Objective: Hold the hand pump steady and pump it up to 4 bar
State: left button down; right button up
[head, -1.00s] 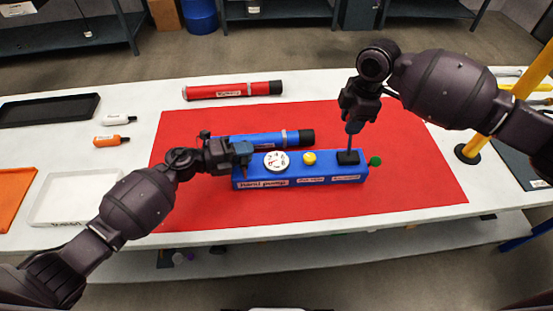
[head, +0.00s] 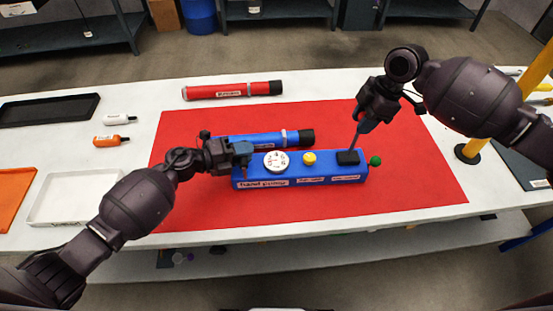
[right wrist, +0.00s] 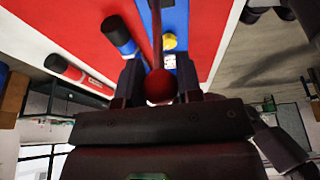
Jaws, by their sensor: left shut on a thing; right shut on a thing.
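The blue hand pump (head: 325,172) lies on the red mat. On its top are a white round gauge (head: 277,161), a yellow knob (head: 309,158) and a black lever base (head: 348,158); the gauge reading is too small to tell. A green knob (head: 375,161) sits at its right end. My left gripper (head: 241,154) is shut on the pump's left end. My right gripper (head: 366,124) is shut on the pump lever (head: 356,141), which leans to the right. In the right wrist view, the lever's red ball end (right wrist: 159,87) shows between the fingers.
A blue tube (head: 262,140) lies just behind the pump. Two small bottles, trays and a yellow post (head: 490,125) stand away to the sides. The red mat (head: 420,180) is clear on the right.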

jog(key=shift+d+f, duration=0.2)
jog(key=shift+d+f+y, duration=0.1)
jog(key=shift+d+y, duration=0.7)
jog(key=shift+d, duration=0.1)
jog(key=shift+d+f+y, duration=0.25)
jog(key=shift+d+y, duration=0.5)
jog(key=shift+y, duration=0.05)
jog(key=shift+d, duration=0.1)
jog(key=shift+w+d+f+y, duration=0.1)
jog(key=shift+d+f+y, duration=0.1)
jog(key=shift+d+y, duration=0.25)
jog(key=shift+r, duration=0.25)
